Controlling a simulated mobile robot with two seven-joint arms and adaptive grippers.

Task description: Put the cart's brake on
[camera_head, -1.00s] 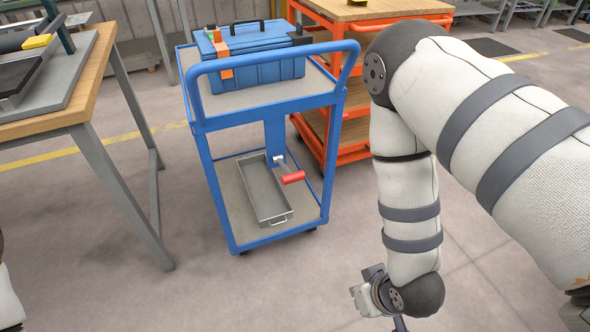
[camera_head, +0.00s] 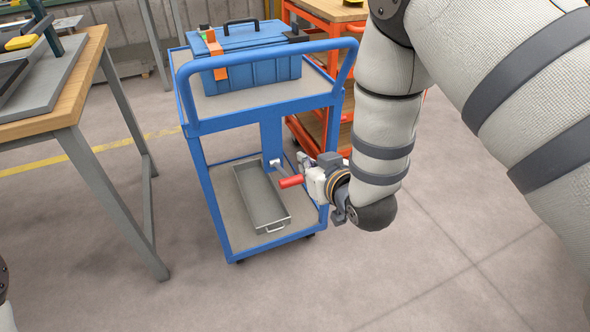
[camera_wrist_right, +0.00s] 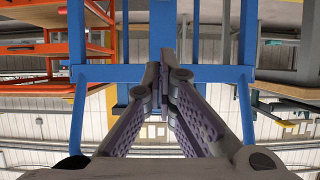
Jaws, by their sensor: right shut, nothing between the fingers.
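The blue cart (camera_head: 188,128) stands in the middle of the head view. Its brake lever has a red handle (camera_head: 290,181) and a grey arm, joined to the blue upright panel (camera_head: 271,140) above the lower shelf. The handle points right and slightly down. My right gripper (camera_head: 308,165) is beside the handle's right end in the head view; I cannot tell whether they touch. In the wrist view, the right gripper (camera_wrist_right: 162,66) is shut and empty, its tips in front of a blue upright. The lever cannot be made out there. My left gripper is out of view.
A blue toolbox (camera_head: 255,62) sits on the cart's top shelf, and a grey metal tray (camera_head: 262,198) lies on the lower one. An orange shelf cart (camera_head: 318,17) stands close behind. A wooden-topped table (camera_head: 88,78) is at the left. The floor in front is clear.

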